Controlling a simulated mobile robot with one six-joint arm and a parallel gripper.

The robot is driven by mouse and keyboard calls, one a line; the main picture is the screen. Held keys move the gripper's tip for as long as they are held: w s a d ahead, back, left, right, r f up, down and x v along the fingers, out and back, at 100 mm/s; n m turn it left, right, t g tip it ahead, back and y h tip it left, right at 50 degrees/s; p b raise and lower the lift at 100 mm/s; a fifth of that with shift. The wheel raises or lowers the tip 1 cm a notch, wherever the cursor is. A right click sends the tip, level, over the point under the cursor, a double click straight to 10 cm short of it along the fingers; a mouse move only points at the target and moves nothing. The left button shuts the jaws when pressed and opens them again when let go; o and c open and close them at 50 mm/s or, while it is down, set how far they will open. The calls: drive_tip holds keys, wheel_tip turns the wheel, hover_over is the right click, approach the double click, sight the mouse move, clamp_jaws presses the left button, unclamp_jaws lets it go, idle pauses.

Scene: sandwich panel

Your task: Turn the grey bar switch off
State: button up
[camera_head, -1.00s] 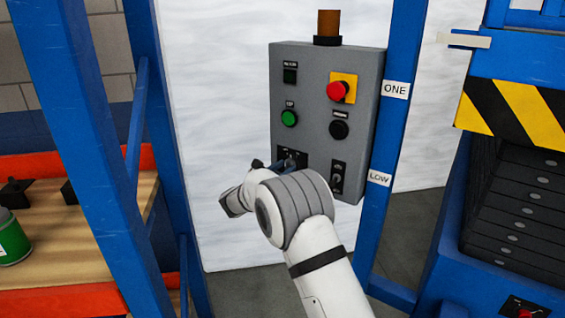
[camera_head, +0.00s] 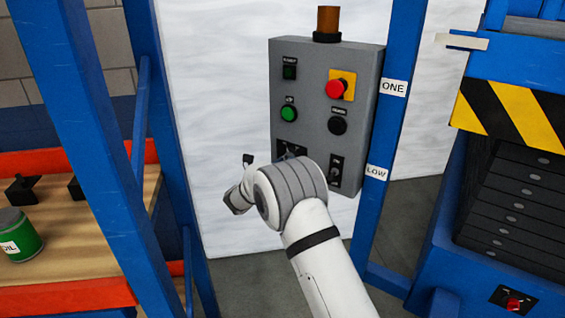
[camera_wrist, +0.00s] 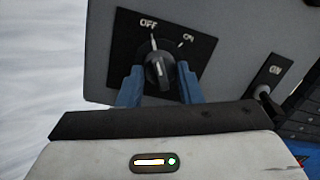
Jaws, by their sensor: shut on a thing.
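The grey bar switch (camera_wrist: 159,70) sits on a black plate marked OFF and ON, in the wrist view. Its bar is tilted a little to the left of upright, with its upper end nearer the OFF mark than the ON mark. My gripper (camera_wrist: 159,82) has one blue finger on each side of the switch and is shut on it. In the head view, the switch's black plate (camera_head: 286,148) shows at the lower left of the grey control panel (camera_head: 311,82).
The panel also carries a red button (camera_head: 335,89) on yellow, a green button (camera_head: 289,113), a black button (camera_head: 337,126) and a small ON switch (camera_wrist: 263,92) at right. Blue posts (camera_head: 385,140) flank the panel. A green can (camera_head: 22,238) stands on the left shelf.

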drive_tip(key=o, duration=1)
drive_tip(key=shift+c, duration=0.2)
drive_tip(key=v, duration=0.7)
drive_tip(key=shift+s+a+b, duration=0.2)
drive_tip(key=shift+s+b, duration=0.1)
drive_tip(key=shift+s, duration=0.1)
